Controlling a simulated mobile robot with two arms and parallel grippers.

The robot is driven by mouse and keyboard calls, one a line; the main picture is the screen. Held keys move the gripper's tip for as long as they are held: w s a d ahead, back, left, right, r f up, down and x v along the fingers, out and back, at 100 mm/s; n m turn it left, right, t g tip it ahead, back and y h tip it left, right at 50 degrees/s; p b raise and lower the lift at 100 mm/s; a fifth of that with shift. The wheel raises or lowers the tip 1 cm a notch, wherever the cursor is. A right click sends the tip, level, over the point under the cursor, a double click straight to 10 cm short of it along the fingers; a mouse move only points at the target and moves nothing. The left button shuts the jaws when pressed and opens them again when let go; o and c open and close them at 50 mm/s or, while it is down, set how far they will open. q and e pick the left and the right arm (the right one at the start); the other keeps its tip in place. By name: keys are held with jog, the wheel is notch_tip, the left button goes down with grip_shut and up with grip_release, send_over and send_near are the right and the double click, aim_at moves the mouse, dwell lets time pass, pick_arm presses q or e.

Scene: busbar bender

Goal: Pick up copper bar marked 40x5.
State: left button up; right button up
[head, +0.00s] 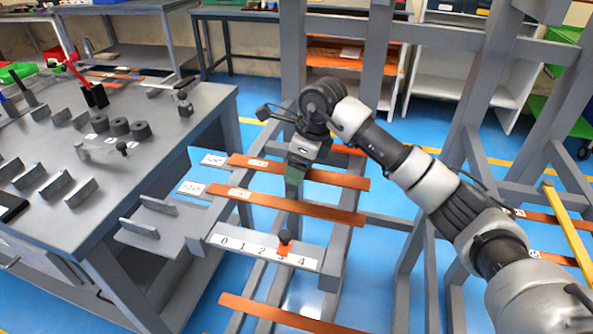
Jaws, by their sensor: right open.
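Several copper bars lie across a grey rack beside the bench. The far bar (340,179) and the middle bar (290,206) carry small white labels, and another bar (285,315) lies nearer at the bottom. The label print is too small to read, so I cannot tell which bar is marked 40x5. My right gripper (293,178) is open and points down at the far bar, hiding part of it. I cannot tell whether it touches the bar. My left gripper is not in view.
A scale strip (262,251) with digits and an orange stop with a black knob (284,242) crosses the rack. A grey bench (150,170) with metal blocks and dark cylinders stands at left. Grey uprights rise behind my right arm. Blue floor shows between the frames.

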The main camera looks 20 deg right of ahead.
jog(key=shift+c, duration=0.4)
jog(key=c, duration=1.2)
jog(key=shift+r, duration=0.1)
grip_shut()
jog(key=shift+w+r, duration=0.1)
